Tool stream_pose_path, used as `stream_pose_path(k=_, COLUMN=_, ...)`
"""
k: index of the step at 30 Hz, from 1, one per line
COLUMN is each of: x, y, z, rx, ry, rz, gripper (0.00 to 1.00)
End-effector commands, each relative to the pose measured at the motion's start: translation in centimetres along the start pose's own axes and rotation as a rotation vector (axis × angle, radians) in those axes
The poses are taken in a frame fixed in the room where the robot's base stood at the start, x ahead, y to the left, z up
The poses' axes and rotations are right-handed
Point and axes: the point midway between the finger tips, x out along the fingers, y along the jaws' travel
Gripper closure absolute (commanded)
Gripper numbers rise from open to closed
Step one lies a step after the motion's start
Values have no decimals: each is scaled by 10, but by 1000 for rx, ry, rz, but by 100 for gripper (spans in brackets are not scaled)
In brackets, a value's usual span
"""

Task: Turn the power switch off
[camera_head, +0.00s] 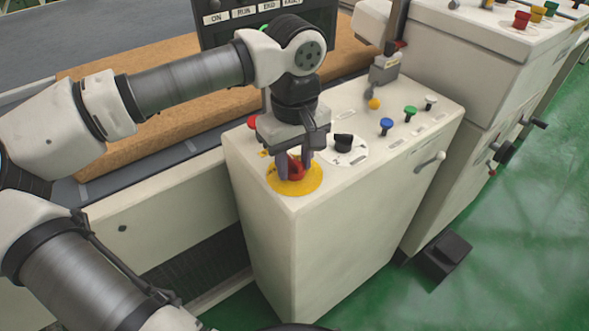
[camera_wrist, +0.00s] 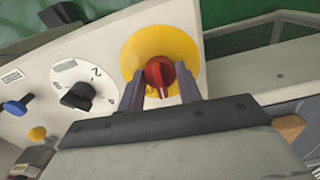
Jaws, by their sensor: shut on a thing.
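The power switch is a red rotary knob (camera_head: 295,168) on a round yellow plate (camera_head: 312,183), on the top near corner of a cream control box (camera_head: 310,245). In the wrist view the red knob (camera_wrist: 159,73) sits on the yellow plate (camera_wrist: 188,47), with its pale marker line pointing down toward my gripper. My gripper (camera_head: 294,172) points down over the plate. Its two fingers are on either side of the knob and shut on it. In the wrist view my gripper (camera_wrist: 163,85) partly hides the knob's lower sides.
A black selector knob (camera_head: 343,142) on a white numbered dial stands close beside my gripper. Blue (camera_head: 386,126), green (camera_head: 410,113) and white buttons lie farther along the box. A red button (camera_head: 253,121) is behind my gripper. A brown mattress slab (camera_head: 150,110) lies on the conveyor at left.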

Motion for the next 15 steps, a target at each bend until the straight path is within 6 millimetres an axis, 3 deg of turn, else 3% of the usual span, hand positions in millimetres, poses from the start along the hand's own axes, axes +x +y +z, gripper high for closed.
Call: stream_pose_path(k=15, x=2, y=0, z=0, rx=-485, ry=2, rz=1, gripper=88)
